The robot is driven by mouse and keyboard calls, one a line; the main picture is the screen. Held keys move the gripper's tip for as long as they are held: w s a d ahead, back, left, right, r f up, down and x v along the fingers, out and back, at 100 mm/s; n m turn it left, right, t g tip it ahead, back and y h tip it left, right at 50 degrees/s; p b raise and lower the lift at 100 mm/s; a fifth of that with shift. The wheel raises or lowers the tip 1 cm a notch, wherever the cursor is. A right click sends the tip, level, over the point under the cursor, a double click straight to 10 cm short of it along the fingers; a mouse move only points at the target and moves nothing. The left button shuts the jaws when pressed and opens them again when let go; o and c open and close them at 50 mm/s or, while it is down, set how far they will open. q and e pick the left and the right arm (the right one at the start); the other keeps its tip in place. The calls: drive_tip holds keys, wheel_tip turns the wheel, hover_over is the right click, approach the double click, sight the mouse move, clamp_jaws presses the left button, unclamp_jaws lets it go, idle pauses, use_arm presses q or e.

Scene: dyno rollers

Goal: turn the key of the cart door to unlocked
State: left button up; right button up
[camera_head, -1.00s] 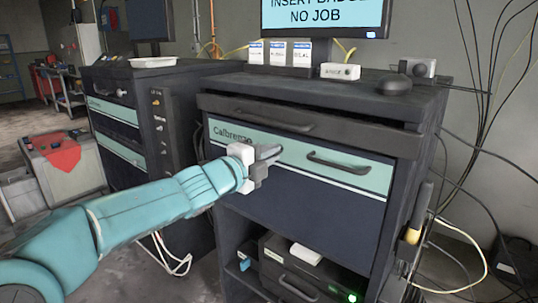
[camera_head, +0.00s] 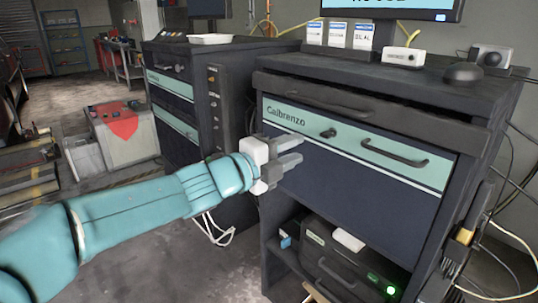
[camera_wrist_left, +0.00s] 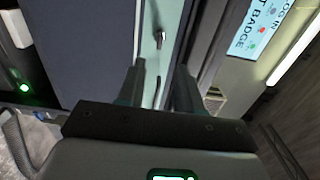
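The cart door (camera_head: 350,190) is the dark blue front with a teal strip lettered "Calbrenzo". A small dark key or knob (camera_head: 328,133) sits on the strip, left of a dark bar handle (camera_head: 395,152). The key's turn position is too small to read. My left gripper (camera_head: 292,160) is open and empty, left of and below the key, apart from it. In the left wrist view, its fingers (camera_wrist_left: 158,88) are spread, with the handle (camera_wrist_left: 157,95) seen between them and the key (camera_wrist_left: 159,38) beyond. My right gripper is not in view.
An open-looking shelf under the door holds a dark box (camera_head: 335,262) with a green light. A black puck (camera_head: 463,74) and a white box (camera_head: 403,57) lie on the cart top. A second cart (camera_head: 185,100) stands to the left. Cables hang at the right.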

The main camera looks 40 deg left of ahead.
use_arm(q)
drive_tip(key=s, duration=0.6)
drive_tip(key=shift+s+a+p, duration=0.2)
drive_tip(key=shift+a+p, duration=0.05)
drive_tip(key=shift+p, duration=0.15)
